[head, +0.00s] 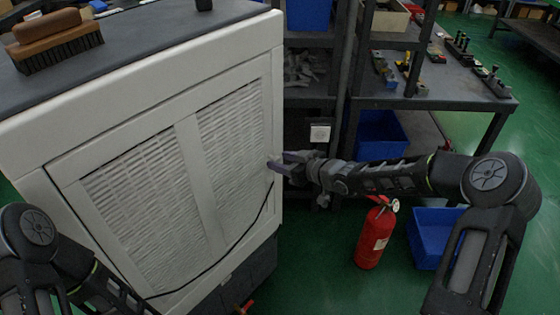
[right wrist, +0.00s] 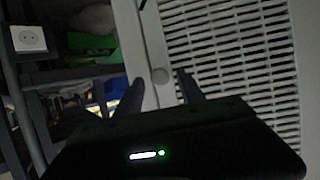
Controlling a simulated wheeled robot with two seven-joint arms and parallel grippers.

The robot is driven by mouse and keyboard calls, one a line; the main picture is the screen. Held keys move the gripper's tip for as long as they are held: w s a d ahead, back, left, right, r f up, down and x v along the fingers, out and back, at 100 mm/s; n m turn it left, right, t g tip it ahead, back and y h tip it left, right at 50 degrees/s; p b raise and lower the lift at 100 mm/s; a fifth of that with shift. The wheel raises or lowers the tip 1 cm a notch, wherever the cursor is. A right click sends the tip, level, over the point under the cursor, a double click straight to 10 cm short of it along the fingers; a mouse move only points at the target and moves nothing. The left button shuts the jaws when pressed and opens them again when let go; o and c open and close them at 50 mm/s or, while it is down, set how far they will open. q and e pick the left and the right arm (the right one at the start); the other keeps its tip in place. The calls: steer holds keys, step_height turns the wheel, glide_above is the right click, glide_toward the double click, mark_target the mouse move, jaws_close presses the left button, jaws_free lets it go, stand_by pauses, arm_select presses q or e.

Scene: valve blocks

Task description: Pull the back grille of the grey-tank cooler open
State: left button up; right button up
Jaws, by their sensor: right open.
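The cooler (head: 265,40) is a large white box at the left of the head view, with a dark grey tank (head: 255,275) below. Its back grille (head: 205,195) is a white slatted panel in two sections and looks flush with the body. My right gripper (head: 276,163) is open at the grille's right edge. My left gripper is out of view.
A wooden brush (head: 58,42) lies on the cooler's dark top. A dark cable (head: 240,240) runs across the grille's lower part. A red fire extinguisher (head: 376,235) and a blue bin (head: 432,235) stand on the green floor below my right arm. Shelves stand behind.

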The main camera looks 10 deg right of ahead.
steer(key=shift+w+a+f, duration=0.2)
steer(key=shift+w+a, duration=0.05)
steer(key=shift+w, duration=0.15)
steer(key=shift+c, duration=0.4)
jaws_close()
stand_by(0.8)
